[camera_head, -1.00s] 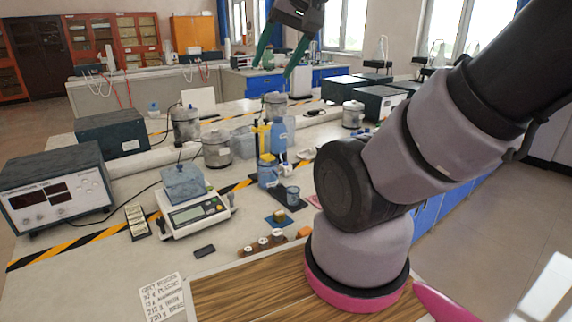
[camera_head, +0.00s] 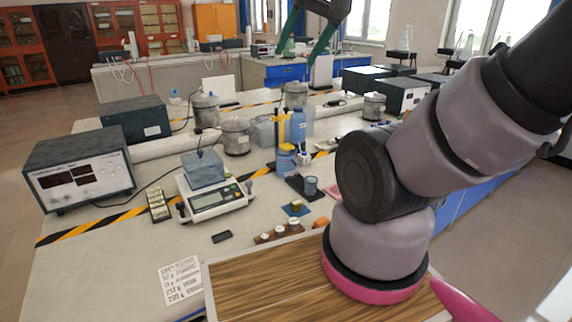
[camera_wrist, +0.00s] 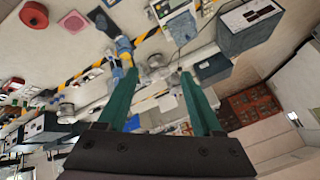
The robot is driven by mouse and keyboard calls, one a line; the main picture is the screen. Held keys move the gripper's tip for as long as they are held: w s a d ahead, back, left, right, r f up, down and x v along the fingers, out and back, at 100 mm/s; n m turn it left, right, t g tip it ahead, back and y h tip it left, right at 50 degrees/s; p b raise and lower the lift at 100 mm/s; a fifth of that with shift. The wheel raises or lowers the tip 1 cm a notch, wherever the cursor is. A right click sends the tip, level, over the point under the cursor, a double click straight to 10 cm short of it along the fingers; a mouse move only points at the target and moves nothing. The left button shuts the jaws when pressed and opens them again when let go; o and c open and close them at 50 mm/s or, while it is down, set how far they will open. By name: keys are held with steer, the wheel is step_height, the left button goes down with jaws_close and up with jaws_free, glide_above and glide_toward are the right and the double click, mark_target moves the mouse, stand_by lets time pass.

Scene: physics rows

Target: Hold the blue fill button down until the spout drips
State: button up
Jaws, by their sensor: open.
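A blue and yellow dispenser (camera_head: 286,162) stands mid-bench in the head view. A small clear blue cup (camera_head: 310,187) stands on a dark tray beside it. The fill button and the spout are too small to make out, and no drip shows. The dispenser also seems to show in the wrist view (camera_wrist: 123,48), turned and tilted. My gripper (camera_head: 298,52) is at the top of the head view, its green fingers apart and empty, away from the dispenser. Its open fingers also show in the wrist view (camera_wrist: 158,74).
A balance (camera_head: 217,199) with a blue-grey block stands left of the dispenser. A blue bottle (camera_head: 298,125) and metal pots (camera_head: 236,137) are close behind. Small brown bottles (camera_head: 279,229) and a blue pad (camera_head: 296,208) lie in front. A wooden board (camera_head: 265,282) is nearest.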

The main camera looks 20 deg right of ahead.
jaws_close()
stand_by(1.5)
